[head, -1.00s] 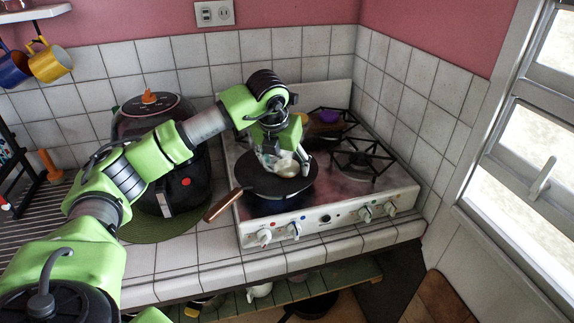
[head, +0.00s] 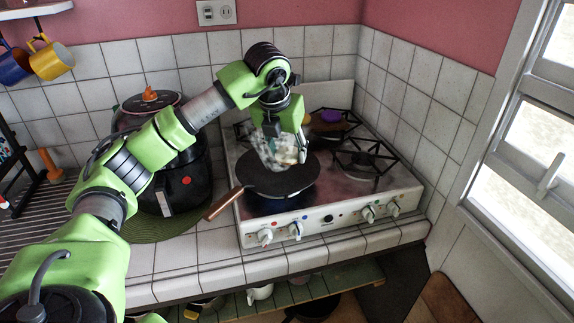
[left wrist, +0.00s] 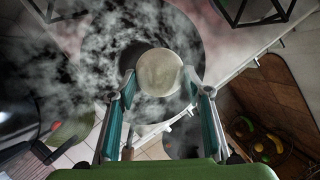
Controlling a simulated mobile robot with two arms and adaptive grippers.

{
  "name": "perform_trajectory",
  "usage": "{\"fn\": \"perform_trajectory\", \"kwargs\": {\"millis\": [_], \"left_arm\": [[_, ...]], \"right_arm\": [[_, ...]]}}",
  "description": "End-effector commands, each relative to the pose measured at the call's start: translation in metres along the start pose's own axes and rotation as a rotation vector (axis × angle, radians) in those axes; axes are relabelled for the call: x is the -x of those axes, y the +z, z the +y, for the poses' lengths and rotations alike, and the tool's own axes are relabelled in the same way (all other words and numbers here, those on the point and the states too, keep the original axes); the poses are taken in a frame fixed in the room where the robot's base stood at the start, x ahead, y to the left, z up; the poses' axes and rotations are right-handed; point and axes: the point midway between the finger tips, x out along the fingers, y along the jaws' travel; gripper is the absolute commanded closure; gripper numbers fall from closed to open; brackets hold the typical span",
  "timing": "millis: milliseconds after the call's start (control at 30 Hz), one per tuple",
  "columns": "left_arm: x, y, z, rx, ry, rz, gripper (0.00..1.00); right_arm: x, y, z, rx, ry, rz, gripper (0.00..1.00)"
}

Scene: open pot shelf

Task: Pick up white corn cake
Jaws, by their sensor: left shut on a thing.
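The white corn cake (left wrist: 159,72) is a pale round disc between the two fingertips of my left gripper (left wrist: 160,85) in the left wrist view. The left gripper is shut on it. In the head view the left gripper (head: 283,148) is above the black pan (head: 262,182), with the cake partly hidden by fingers and white steam. The pan is flat with a brown handle and sits on the front left of the stove. My right gripper is not in view.
The white stove (head: 340,208) has bare burners (head: 365,163) at right. A purple thing (head: 329,116) sits at its back. A black air fryer (head: 178,190) stands left of the stove on a green mat (head: 150,228). Tiled walls and a window (head: 530,150) bound the right.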

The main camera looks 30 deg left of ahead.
Motion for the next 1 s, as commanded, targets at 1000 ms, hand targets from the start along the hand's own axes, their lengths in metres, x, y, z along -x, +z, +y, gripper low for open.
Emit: {"fn": "perform_trajectory", "kwargs": {"millis": [1000], "left_arm": [[0.135,-0.09,0.001,-0.002,0.002,0.001,0.76]], "right_arm": [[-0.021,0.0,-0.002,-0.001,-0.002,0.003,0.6]]}}
